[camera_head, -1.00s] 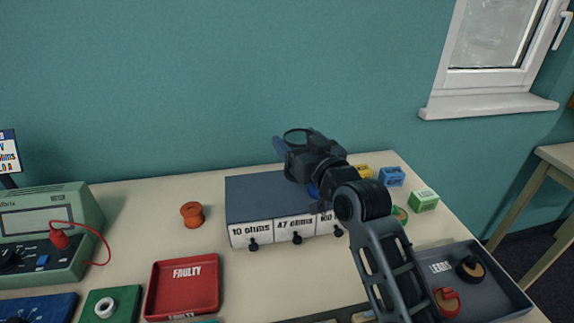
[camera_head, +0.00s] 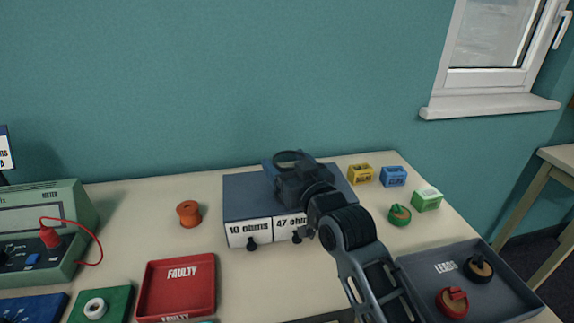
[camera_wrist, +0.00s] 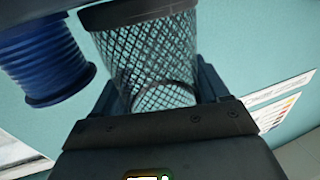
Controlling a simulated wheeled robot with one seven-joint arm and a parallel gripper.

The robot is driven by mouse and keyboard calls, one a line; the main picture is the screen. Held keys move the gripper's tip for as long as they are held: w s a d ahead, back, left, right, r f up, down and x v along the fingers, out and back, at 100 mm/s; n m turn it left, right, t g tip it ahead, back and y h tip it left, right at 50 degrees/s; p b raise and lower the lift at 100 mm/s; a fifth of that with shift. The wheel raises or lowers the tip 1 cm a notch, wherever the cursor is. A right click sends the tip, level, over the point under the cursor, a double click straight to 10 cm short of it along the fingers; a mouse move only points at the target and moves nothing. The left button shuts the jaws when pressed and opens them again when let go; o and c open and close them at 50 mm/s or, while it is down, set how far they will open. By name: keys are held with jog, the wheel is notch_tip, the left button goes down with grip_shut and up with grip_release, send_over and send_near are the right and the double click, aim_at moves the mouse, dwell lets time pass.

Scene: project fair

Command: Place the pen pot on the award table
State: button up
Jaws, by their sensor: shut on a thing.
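My gripper (camera_head: 290,165) is above the grey drawer unit in the head view. It is shut on the pen pot, a dark wire-mesh cup whose round rim (camera_head: 288,156) shows between the fingers. In the wrist view the pen pot (camera_wrist: 150,55) fills the space between the two fingers, its mesh see-through. I cannot tell whether its base touches the drawer unit. A table (camera_head: 557,162) is partly in view at the far right; no label shows whether it is the award table.
The drawer unit (camera_head: 240,205) stands on the workbench. A blue spool (camera_wrist: 45,60) is close beside the pot in the wrist view. Around are an orange spool (camera_head: 188,213), a red FAULTY tray (camera_head: 178,287), a grey LEADS tray (camera_head: 425,270), small boxes (camera_head: 393,176) and a meter (camera_head: 45,225).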

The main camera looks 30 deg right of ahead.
jog(key=o, duration=1.1)
jog(key=shift+f, duration=0.1)
